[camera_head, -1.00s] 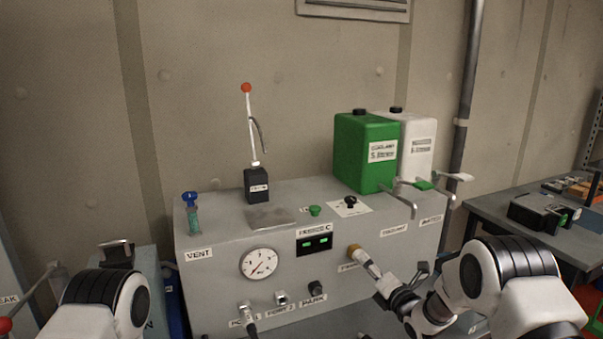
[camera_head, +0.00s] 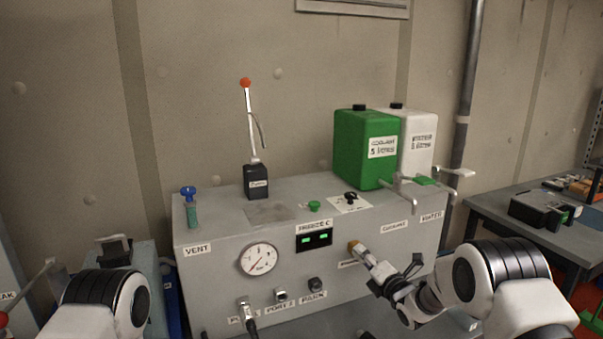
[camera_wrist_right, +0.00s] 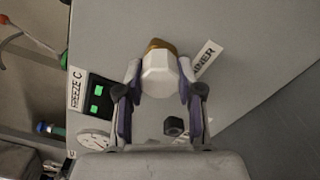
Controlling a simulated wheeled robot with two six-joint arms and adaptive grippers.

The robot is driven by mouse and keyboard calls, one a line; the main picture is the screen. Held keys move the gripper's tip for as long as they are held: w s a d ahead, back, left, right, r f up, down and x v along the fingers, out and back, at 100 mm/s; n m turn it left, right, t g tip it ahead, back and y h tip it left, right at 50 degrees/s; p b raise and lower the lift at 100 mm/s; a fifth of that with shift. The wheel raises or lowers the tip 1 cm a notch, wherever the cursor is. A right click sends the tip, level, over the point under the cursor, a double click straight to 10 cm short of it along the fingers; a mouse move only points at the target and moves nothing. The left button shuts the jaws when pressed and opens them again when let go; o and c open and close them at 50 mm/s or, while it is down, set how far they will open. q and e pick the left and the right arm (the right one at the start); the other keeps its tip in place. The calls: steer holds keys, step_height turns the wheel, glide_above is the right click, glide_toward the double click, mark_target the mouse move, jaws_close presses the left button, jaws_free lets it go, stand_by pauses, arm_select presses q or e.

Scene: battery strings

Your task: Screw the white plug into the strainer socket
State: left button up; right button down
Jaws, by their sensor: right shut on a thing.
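The white plug (camera_wrist_right: 158,77) is held between the two fingers of my right gripper (camera_wrist_right: 160,95) in the right wrist view, where its faceted end faces the camera. In the head view the plug (camera_head: 369,258) lines up with the brass strainer socket (camera_head: 355,247) on the cabinet's front, and my right gripper (camera_head: 386,277) is around its near end. The brass of the socket (camera_wrist_right: 157,43) shows just behind the plug in the wrist view. The plug meets the socket; how deep it sits is hidden. My left gripper is outside the head view; only my left arm shows.
The grey cabinet (camera_head: 220,275) carries a round gauge (camera_head: 258,259), a green-lit display (camera_head: 314,240) and several ports below. A green canister (camera_head: 366,150) and a white canister (camera_head: 418,145) stand on top, with taps over the front edge at the right.

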steer(key=m, duration=0.2)
steer(key=shift+f+m+b, duration=0.1)
steer(key=shift+m+b, duration=0.2)
steer(key=shift+b, duration=0.05)
steer(key=shift+m, duration=0.3)
steer(key=c, duration=0.7)
jaws_free()
steer(key=shift+o, duration=0.3)
steer(key=p+v, duration=0.1)
steer(key=v, duration=0.4)
